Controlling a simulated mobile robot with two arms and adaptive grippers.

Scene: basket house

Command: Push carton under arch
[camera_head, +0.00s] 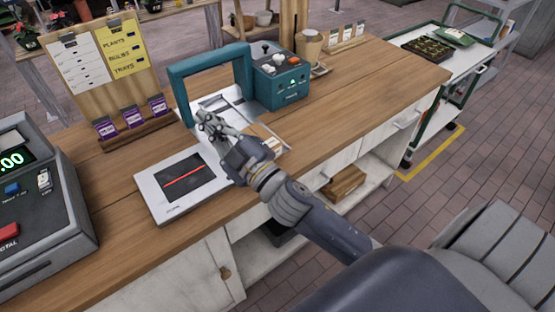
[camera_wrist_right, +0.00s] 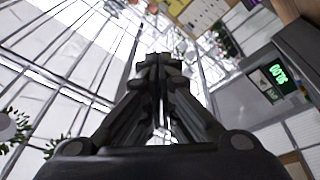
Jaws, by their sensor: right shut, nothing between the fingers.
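The teal arch (camera_head: 209,66) stands on the wooden counter, joined to a teal control box (camera_head: 278,78) on its right. A pale metal plate (camera_head: 234,101) lies under and in front of it. A low tan piece (camera_head: 262,133), perhaps the carton, shows just right of my right gripper; the gripper hides part of it, and I cannot tell whether they touch. My right gripper (camera_head: 207,123) is shut and empty, in front of the arch's opening. Its closed fingers also show in the right wrist view (camera_wrist_right: 158,62), against the glass roof. My left gripper is not in view.
A flat scanner (camera_head: 153,196) with a red line lies at the counter's front edge. A cash register (camera_head: 38,205) stands at left. A seed-packet board (camera_head: 108,65) stands behind. A green-framed cart (camera_head: 478,70) stands beyond.

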